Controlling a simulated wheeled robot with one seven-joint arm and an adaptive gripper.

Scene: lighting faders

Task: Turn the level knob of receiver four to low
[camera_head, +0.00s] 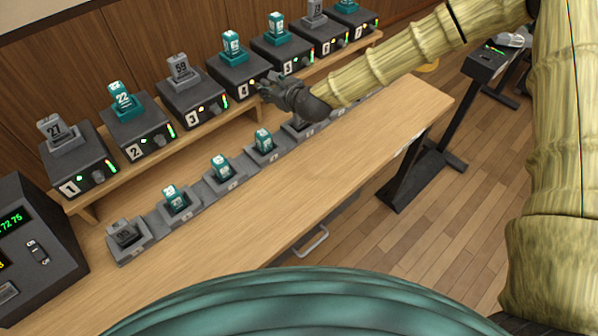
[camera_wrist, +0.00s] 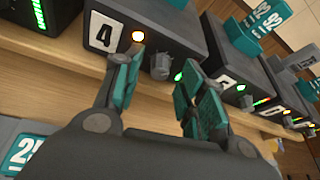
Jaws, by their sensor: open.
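Receiver four (camera_head: 232,72) is a dark box on the raised shelf, with a teal pack standing in its top. In the wrist view its front (camera_wrist: 165,38) shows a white "4" label (camera_wrist: 103,32), a lit orange lamp and a small green light. Its grey level knob (camera_wrist: 160,66) sits between these lights; I cannot read its pointer. My gripper (camera_wrist: 158,74) is open, with one finger on each side of the knob in the picture. I cannot tell whether they touch it. In the head view my gripper (camera_head: 268,88) is in front of receiver four and hides the knob.
Similar numbered receivers stand close on both sides, including receiver three (camera_head: 192,100) and receiver five (camera_head: 277,58). A row of charging cradles (camera_head: 222,177) with packs lies below the shelf. The front tabletop (camera_head: 320,180) is clear. A dark console (camera_head: 35,240) stands at left.

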